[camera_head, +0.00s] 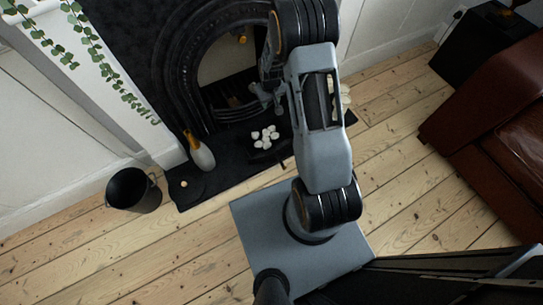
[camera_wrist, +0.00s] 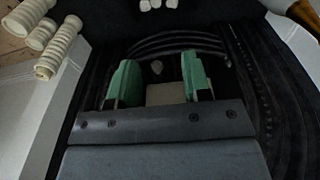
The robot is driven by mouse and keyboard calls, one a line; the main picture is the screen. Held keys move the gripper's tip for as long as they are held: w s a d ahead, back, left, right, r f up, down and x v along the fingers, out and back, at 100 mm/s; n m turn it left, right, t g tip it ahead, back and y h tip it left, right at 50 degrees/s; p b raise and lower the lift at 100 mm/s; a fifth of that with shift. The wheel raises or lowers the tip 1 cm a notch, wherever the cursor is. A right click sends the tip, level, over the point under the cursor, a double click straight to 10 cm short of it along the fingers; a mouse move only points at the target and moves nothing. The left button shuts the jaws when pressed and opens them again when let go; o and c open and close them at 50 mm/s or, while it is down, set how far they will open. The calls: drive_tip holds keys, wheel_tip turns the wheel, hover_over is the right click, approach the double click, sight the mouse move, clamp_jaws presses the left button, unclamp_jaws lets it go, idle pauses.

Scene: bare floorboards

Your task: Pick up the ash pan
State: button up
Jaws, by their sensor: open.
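My gripper (camera_wrist: 159,78) shows in the wrist view with its two green fingers wide apart and nothing between them. In the head view my arm reaches over the hearth to the fireplace, and the gripper (camera_head: 266,96) is partly hidden by the arm. A dark pan-like shape (camera_head: 268,155) lies on the black hearth below the fireplace opening, with several white lumps (camera_head: 265,137) in or beside it. It may be the ash pan, but black on black makes its outline hard to tell. White lumps also show at the top edge of the wrist view (camera_wrist: 156,3).
A grey and orange bottle-like object (camera_head: 201,153) stands left on the hearth (camera_head: 222,181). A black bucket (camera_head: 133,190) stands on the floor. Ribbed cream objects (camera_wrist: 58,48) lie at the wrist view's left. A brown leather sofa (camera_head: 500,140) stands right. Floorboards between are clear.

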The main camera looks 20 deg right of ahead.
drive_tip(key=b, duration=0.4)
hover_over(278, 157)
drive_tip(key=w+a, duration=0.1)
drive_tip(key=w, duration=0.3)
wheel_tip(278, 157, down, 16)
drive_tip(key=f, duration=0.1)
drive_tip(key=shift+g, duration=0.6)
drive_tip(key=s+f+b, duration=0.1)
drive_tip(key=f+b, duration=0.1)
drive_tip(key=f, duration=0.5)
drive_tip(key=s+f+b, duration=0.1)
drive_tip(key=f+b, duration=0.1)
drive_tip(key=f, duration=0.6)
drive_tip(key=s+f+b, duration=0.1)
drive_tip(key=f+b, duration=0.2)
drive_tip(key=f, duration=0.4)
drive_tip(key=shift+s+d+f, duration=0.25)
drive_tip(key=shift+d+f, duration=0.15)
drive_tip(key=shift+s+f+b, duration=0.15)
drive_tip(key=shift+f+b, duration=1.6)
drive_tip(key=shift+f, duration=1.4)
drive_tip(key=shift+r, duration=0.1)
clamp_jaws()
